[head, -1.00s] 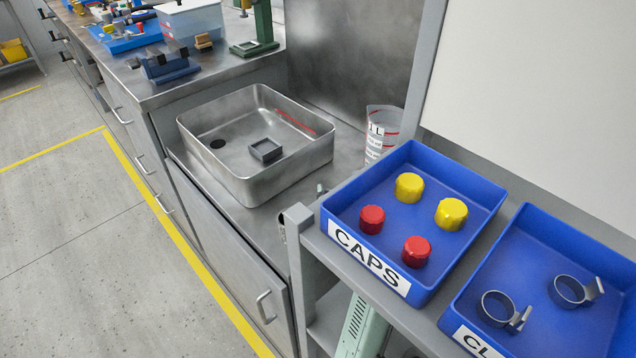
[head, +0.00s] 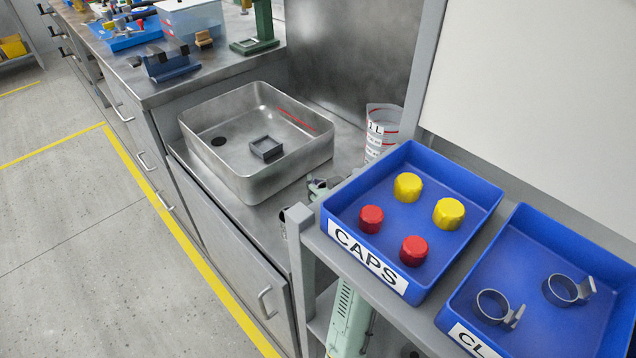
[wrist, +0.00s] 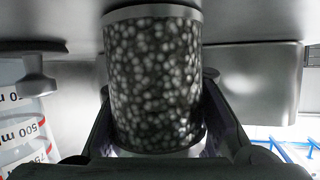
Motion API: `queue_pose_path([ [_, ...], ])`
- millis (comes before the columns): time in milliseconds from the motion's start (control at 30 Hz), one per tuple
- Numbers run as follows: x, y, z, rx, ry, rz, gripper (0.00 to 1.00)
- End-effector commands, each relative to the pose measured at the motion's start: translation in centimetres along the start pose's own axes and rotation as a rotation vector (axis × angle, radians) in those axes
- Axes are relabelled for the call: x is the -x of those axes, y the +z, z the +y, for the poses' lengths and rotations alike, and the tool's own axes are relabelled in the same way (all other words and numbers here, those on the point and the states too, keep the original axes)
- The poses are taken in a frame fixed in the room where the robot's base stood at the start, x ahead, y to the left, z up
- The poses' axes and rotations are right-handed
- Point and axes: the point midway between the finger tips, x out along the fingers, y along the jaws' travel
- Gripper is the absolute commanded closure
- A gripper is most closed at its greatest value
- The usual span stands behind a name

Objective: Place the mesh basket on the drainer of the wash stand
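The mesh basket (wrist: 153,80), a dark cylinder with light speckles and a pale rim, fills the middle of the wrist view. My gripper (wrist: 155,128) has a dark finger against each side of it and is shut on it. In the head view the basket is hidden; only a bit of my wrist (head: 320,188) shows behind the caps tray, right of the wash stand's basin (head: 225,160). The basin holds a small grey square frame (head: 266,148) and a dark round hole. The flat steel top (head: 345,150) lies beside it. I cannot tell which part is the drainer.
A graduated jug (head: 381,130) stands behind the basin and shows close at left in the wrist view (wrist: 30,125). The blue caps tray (head: 345,240) and blue clamp tray (head: 530,240) sit on a grey shelf in front. A bench with tools (head: 170,65) lies beyond the basin.

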Motion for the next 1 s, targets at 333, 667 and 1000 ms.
queue_pose_path([
  [333, 0.0, -0.1, 0.0, 0.0, 0.0, 0.0, 0.54],
  [667, 0.0, -0.1, 0.0, 0.0, 0.0, 0.0, 0.5],
  [1000, 3.2, -0.3, 0.1, 0.0, 0.003, 0.003, 0.5],
])
